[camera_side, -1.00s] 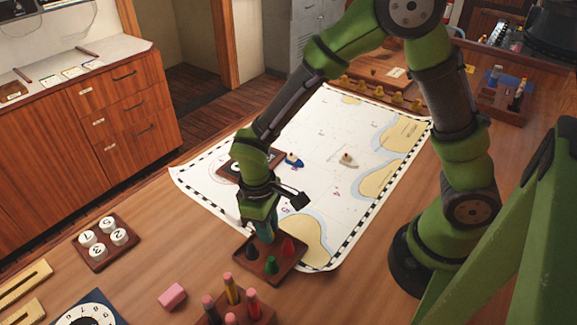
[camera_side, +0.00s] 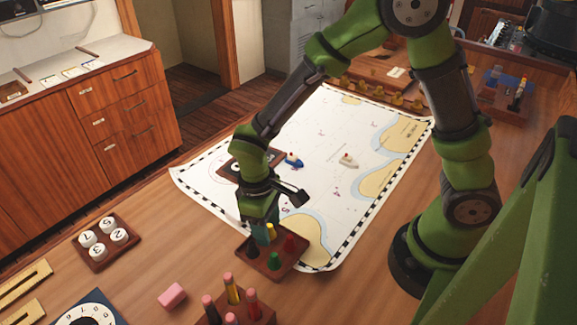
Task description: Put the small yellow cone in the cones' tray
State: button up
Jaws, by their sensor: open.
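The cones' tray (camera_side: 294,264) is a dark wooden tray at the near edge of the chart. In it stand a green cone (camera_side: 274,261), a black cone (camera_side: 252,251) and a red cone (camera_side: 291,243). The small yellow cone (camera_side: 271,231) shows at the tray's far side, right at my gripper's fingertips and partly covered by them. It looks upright. My gripper (camera_side: 264,233) points down over the far part of the tray with its jaws open. Whether a finger still touches the yellow cone cannot be told.
A holder with several pencils (camera_side: 235,298) stands just in front of the tray, and a pink block (camera_side: 172,296) lies to its left. A board with numbered white pieces (camera_side: 107,240) is at the left. Two small model boats (camera_side: 294,160) stand on the chart (camera_side: 330,195).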

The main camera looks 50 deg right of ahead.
notch_tip(320, 180, up, 10)
jog(key=w, duration=0.1)
jog(key=s+d+r+m+t+y, duration=0.2)
jog(key=s+d+r+m+t, duration=0.5)
jog(key=d+r, duration=0.4)
jog(key=shift+s+d+r+m+t, duration=0.3)
jog(key=shift+s+r+t, duration=0.2)
jog(key=shift+r+t, duration=0.2)
jog(key=shift+a, duration=0.1)
dwell(0.5)
